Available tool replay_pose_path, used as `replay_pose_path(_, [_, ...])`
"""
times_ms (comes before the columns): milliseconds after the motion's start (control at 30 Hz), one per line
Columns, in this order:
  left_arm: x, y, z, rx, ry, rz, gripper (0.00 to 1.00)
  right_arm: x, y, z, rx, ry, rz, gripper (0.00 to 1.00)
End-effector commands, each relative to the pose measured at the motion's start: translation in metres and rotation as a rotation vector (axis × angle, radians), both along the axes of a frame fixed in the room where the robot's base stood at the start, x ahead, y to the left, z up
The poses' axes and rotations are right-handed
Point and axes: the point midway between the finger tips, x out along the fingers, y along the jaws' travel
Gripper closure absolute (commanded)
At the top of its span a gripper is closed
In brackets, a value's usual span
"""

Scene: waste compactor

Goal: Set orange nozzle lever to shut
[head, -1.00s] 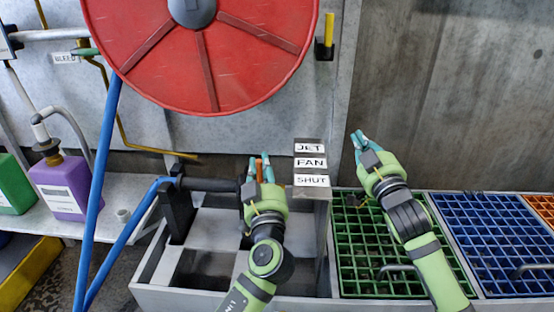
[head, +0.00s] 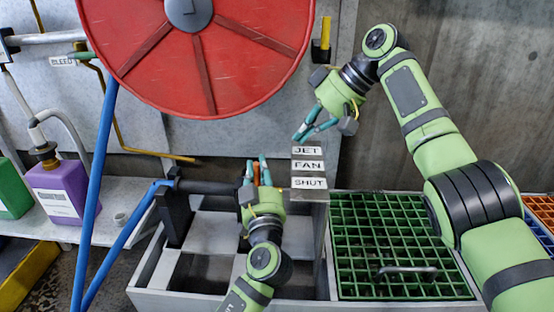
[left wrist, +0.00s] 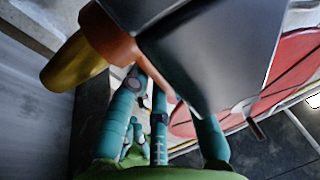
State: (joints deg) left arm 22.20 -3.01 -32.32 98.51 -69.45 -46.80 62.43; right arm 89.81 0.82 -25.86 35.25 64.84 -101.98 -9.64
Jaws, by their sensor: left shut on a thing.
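The orange lever (head: 256,172) stands up from the black nozzle at the end of the blue hose, left of the label block (head: 308,167) marked JET, FAN and SHUT. My left gripper (head: 259,166) is shut on the lever, which shows between its teal fingers. In the left wrist view the orange part (left wrist: 108,38), brass tip (left wrist: 75,60) and dark nozzle body (left wrist: 215,50) hide much of the grip. I cannot tell which label the lever lines up with. My right gripper (head: 306,132) hangs by the JET label, fingers close together, holding nothing visible.
A red hose reel (head: 200,50) hangs above. A green grate (head: 395,245) lies at the right, under my right arm. A purple jug (head: 62,190) stands at the left. The blue hose (head: 125,240) runs to the nozzle's left.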

Motion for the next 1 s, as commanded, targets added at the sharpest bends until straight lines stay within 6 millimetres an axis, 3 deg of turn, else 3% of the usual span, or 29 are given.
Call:
replay_pose_path(167, [0.000,0.001,0.000,-0.001,0.000,0.002,1.00,-0.005,0.012,-0.012,0.003,0.018,0.026,1.00])
replay_pose_path(600, [0.000,0.001,0.000,0.000,0.000,0.002,1.00,0.000,0.056,-0.070,0.003,0.015,0.022,1.00])
replay_pose_path(1000, [0.000,0.001,0.000,-0.001,0.000,0.002,1.00,0.001,0.062,-0.079,0.004,0.013,0.020,1.00])
